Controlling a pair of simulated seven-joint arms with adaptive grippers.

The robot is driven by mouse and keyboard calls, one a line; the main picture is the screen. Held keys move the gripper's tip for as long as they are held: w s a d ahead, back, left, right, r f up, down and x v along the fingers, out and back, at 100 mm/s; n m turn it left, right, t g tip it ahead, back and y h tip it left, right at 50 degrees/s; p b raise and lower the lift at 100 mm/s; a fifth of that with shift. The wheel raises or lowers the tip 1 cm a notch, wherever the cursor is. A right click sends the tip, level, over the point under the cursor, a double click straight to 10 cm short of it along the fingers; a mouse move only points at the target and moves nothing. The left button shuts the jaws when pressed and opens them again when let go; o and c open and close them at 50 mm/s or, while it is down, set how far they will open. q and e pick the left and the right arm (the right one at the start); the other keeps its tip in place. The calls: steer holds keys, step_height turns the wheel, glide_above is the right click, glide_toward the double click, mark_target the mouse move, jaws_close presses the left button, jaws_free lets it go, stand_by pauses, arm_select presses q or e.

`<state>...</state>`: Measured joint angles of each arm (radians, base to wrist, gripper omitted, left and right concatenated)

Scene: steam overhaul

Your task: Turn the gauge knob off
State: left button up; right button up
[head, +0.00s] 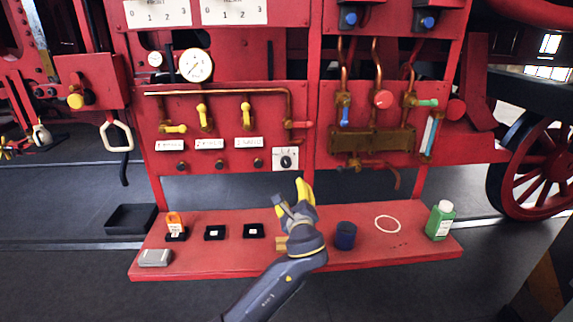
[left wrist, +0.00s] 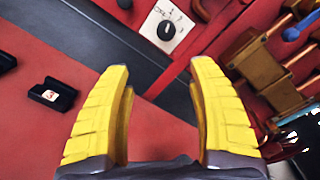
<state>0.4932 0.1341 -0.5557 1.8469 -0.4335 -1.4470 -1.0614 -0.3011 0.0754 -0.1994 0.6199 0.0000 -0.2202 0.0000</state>
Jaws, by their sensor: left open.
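The gauge knob (head: 286,161) is a small black knob on a white marked plate, low on the red panel. It also shows in the left wrist view (left wrist: 166,30), beyond the fingertips and near the top centre. My left gripper (head: 298,189) has yellow fingers and is just below the knob plate, apart from it. In the left wrist view its two fingers (left wrist: 160,75) are spread with nothing between them. The round white gauge (head: 195,65) is higher on the panel at the left. My right gripper is not in view.
A red shelf (head: 190,258) below the panel holds an orange-topped item (head: 174,222), black square holders (head: 214,233), a dark blue cup (head: 345,236), a cream ring (head: 387,224) and a green bottle (head: 440,219). Yellow-handled valves (head: 204,117) and copper pipes project above the knob.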

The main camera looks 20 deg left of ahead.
mark_target(287, 165)
arm_select(q)
steer(key=x, duration=0.6)
steer(key=r+x, duration=0.1)
steer(key=x, duration=1.1)
steer(key=shift+w+d+r, duration=0.1)
steer(key=shift+d+r, duration=0.2)
jaws_close()
